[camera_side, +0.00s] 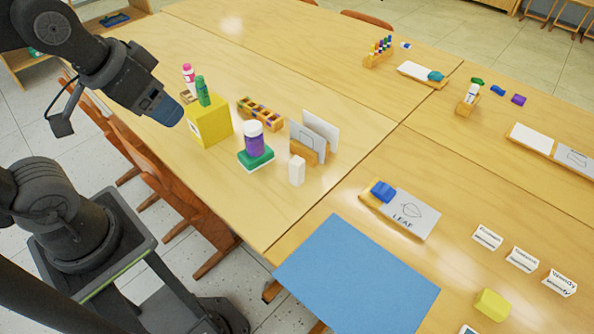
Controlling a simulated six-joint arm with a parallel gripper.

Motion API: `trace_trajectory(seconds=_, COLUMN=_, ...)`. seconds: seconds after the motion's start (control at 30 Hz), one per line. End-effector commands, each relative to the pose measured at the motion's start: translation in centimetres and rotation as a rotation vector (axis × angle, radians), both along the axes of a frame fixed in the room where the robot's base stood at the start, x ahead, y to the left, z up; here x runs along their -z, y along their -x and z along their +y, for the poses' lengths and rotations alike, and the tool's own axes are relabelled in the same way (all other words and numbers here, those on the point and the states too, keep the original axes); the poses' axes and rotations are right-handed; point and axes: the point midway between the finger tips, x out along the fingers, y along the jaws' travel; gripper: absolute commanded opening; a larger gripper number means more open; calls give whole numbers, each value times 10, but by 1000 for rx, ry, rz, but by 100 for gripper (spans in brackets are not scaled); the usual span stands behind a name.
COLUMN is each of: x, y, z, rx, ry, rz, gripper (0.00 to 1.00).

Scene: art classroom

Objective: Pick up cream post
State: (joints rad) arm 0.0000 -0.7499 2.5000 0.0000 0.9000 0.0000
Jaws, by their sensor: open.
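The cream post (297,170) is a small upright off-white block on the wooden table, just in front of the upright white cards. My gripper (172,113) is at the upper left, up by the yellow box and well to the left of the post. It is open, and nothing shows between its jaws, though the fingers are hard to make out. The post is apart from my gripper and fully in view.
A yellow box (209,121) and a purple bottle (254,140) on a green block (255,159) stand between my gripper and the post. White cards (321,131) in a wooden holder rise behind it.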

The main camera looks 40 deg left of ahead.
Motion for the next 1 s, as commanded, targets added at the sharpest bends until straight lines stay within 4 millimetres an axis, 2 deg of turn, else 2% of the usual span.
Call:
trace_trajectory(seconds=0.13, x=-1, y=-3, z=0, rx=12, ry=-7, rz=7, gripper=64)
trace_trajectory(seconds=0.27, x=-5, y=-19, z=-2, rx=86, ry=-56, rz=52, gripper=64)
trace_trajectory(seconds=0.43, x=-6, y=-64, z=-8, rx=287, ry=-176, rz=161, gripper=64)
trace_trajectory(seconds=0.57, x=2, y=-104, z=-17, rx=458, ry=-269, rz=248, gripper=64)
trace_trajectory(seconds=0.77, x=35, y=-164, z=-35, rx=727, ry=-402, rz=384, gripper=64)
trace_trajectory(seconds=1.0, x=103, y=-224, z=-65, rx=1057, ry=-540, rz=552, gripper=64)
